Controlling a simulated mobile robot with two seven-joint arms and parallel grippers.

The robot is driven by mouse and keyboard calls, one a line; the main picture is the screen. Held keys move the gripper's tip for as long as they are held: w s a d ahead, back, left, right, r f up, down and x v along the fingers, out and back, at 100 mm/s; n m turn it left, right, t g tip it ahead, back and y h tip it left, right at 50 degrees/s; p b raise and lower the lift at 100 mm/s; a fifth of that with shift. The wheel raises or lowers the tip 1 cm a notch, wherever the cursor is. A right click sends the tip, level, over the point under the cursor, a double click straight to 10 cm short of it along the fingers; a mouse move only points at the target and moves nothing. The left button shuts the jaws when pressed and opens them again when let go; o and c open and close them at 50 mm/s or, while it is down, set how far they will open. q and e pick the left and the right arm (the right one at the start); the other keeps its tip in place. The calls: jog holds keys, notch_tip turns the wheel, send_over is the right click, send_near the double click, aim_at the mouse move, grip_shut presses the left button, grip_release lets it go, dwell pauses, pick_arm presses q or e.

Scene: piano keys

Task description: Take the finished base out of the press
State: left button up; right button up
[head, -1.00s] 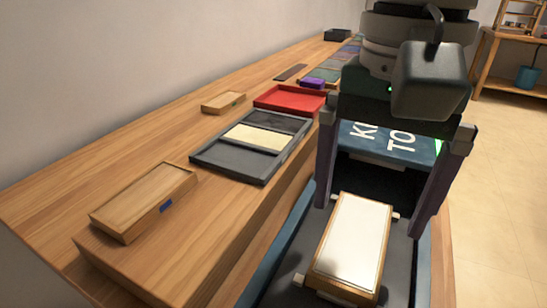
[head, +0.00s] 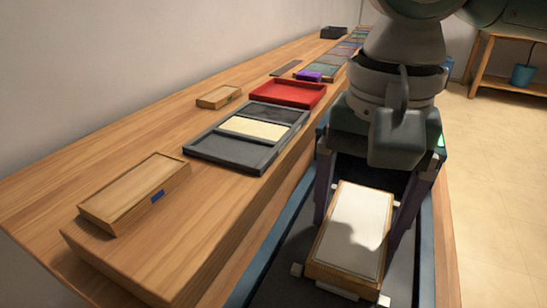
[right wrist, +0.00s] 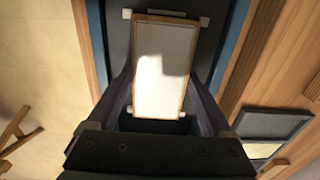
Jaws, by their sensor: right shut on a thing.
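The finished base is a wooden block with a white top (head: 350,235). It lies between small pale stops on the dark bed of the press (head: 300,245), which has blue side rails. My right gripper (head: 358,222) reaches down from above, its fingers shut on the two long sides of the base near its far end. The right wrist view shows the base (right wrist: 164,65) between the fingers. I cannot tell whether the base is lifted off the bed. My arm hides the back of the press. My left gripper is not in view.
The wooden bench on the left holds a wooden block with a blue tag (head: 135,193), a grey tray (head: 200,155) with a cream piece, a smaller wooden block (head: 218,97) and a red tray (head: 290,100). Open floor (head: 490,200) lies to the right.

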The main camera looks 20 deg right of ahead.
jog(key=c, duration=0.5)
jog(key=shift+r, duration=0.15)
